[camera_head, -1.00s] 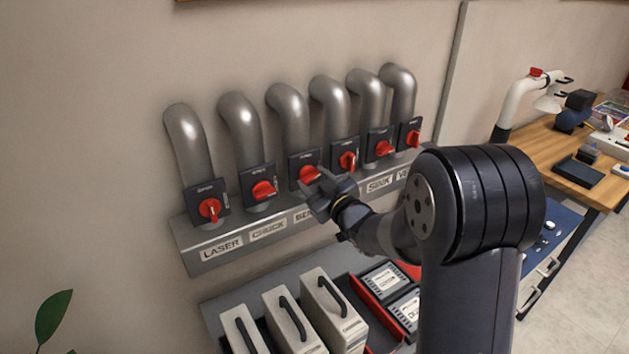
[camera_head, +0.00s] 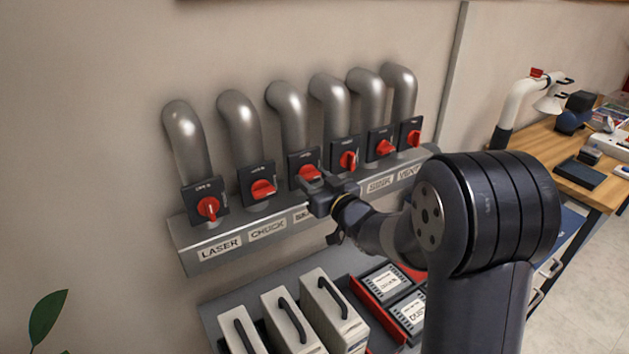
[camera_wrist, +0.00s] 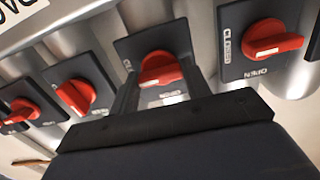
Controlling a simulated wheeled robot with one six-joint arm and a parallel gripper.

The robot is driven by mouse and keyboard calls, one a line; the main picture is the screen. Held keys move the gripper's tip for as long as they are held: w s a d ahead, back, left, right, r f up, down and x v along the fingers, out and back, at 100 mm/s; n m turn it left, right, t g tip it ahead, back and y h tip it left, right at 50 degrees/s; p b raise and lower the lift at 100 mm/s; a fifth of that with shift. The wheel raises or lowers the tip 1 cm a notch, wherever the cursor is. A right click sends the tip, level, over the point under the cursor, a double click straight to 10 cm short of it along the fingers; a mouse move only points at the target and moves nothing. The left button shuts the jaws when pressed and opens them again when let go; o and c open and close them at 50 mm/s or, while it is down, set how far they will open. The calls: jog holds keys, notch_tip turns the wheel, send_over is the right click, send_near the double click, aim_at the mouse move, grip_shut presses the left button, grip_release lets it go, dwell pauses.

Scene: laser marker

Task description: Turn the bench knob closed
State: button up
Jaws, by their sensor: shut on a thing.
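The bench knob (camera_head: 309,172) is the red handle on the third dark switch plate from the left, above a label partly hidden by my gripper. My gripper (camera_head: 314,183) reaches it from the front right and is shut on it. In the wrist view the red bench knob (camera_wrist: 160,70) lies between the two dark fingers of my gripper (camera_wrist: 163,82), one on each side. Its handle appears roughly crosswise on its plate.
The laser knob (camera_head: 208,207) and chuck knob (camera_head: 263,189) sit to the left, with more red knobs such as the sink knob (camera_head: 385,147) close on the right. Grey pipes (camera_head: 287,115) rise above. White cases (camera_head: 333,310) stand below. A wooden workbench (camera_head: 570,165) is at right.

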jog(key=o, duration=1)
jog(key=b+v, duration=0.2)
jog(key=v, duration=0.9)
jog(key=shift+w, duration=0.1)
jog(key=p+x, duration=0.2)
jog(key=x, duration=0.8)
jog(key=shift+w+a, duration=0.2)
jog(key=shift+a, duration=0.05)
jog(key=shift+w+a, duration=0.1)
jog(key=shift+w, duration=0.05)
jog(key=shift+n, duration=0.6)
